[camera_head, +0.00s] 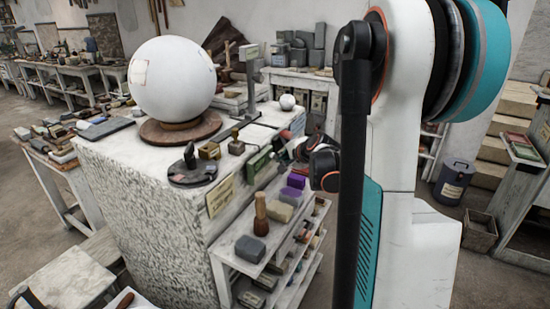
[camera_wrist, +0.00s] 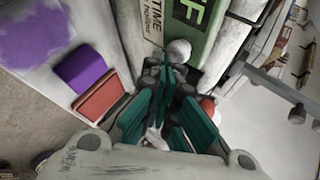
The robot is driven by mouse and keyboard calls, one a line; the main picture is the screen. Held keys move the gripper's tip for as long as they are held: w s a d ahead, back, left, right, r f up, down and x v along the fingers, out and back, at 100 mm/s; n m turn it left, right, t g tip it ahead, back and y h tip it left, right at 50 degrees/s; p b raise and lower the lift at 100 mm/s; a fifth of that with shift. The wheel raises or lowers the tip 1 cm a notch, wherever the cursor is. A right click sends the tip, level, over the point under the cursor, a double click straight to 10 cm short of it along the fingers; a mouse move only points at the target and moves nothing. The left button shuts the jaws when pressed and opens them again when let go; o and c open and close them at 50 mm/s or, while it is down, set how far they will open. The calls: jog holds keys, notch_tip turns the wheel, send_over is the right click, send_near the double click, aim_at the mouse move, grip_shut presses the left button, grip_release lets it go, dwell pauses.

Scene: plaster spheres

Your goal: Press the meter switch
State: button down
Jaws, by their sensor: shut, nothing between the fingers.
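The green meter panel (camera_head: 258,163) is on the side of the white plinth, near its top edge. In the head view my gripper (camera_head: 287,154) is small, at the panel's right end, partly hidden by my arm.
A large white sphere (camera_head: 172,78) rests on a round wooden base (camera_head: 181,130) on the plinth (camera_head: 150,203). Shelves (camera_head: 235,258) with purple and grey blocks stand below the panel. A red round thing (camera_wrist: 208,105) is close to the right of my fingers.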

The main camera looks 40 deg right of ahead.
jog(key=s, duration=0.1)
jog(key=s+d, duration=0.1)
jog(key=s, duration=0.1)
jog(key=s+d, duration=0.1)
jog(key=s, duration=0.1)
jog(key=shift+s+d, duration=0.1)
dwell(0.6)
